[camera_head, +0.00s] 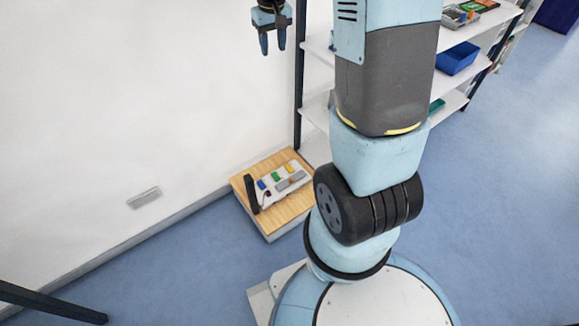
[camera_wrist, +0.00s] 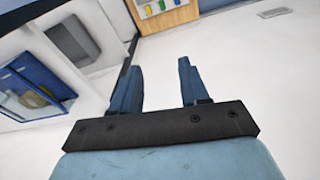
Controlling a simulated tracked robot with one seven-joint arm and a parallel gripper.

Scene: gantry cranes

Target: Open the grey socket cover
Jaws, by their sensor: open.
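A small grey socket cover (camera_head: 143,197) sits low on the white wall, left of a wooden-topped box. It looks flat and closed against the wall, though it is too small to be sure. A pale plate that looks like the same cover shows at the top right of the wrist view (camera_wrist: 274,12). My gripper (camera_head: 272,46) is up at the top of the head view, in front of the wall and well above the cover. In the wrist view my gripper (camera_wrist: 160,75) has its two blue fingers apart with nothing between them.
A low box with a wooden top (camera_head: 276,218) stands on the floor against the wall, carrying a white strip with coloured pieces and a black upright part. A white shelf unit (camera_head: 318,47) with a blue bin (camera_head: 457,58) stands right of it. A dark leg (camera_head: 50,302) shows bottom left.

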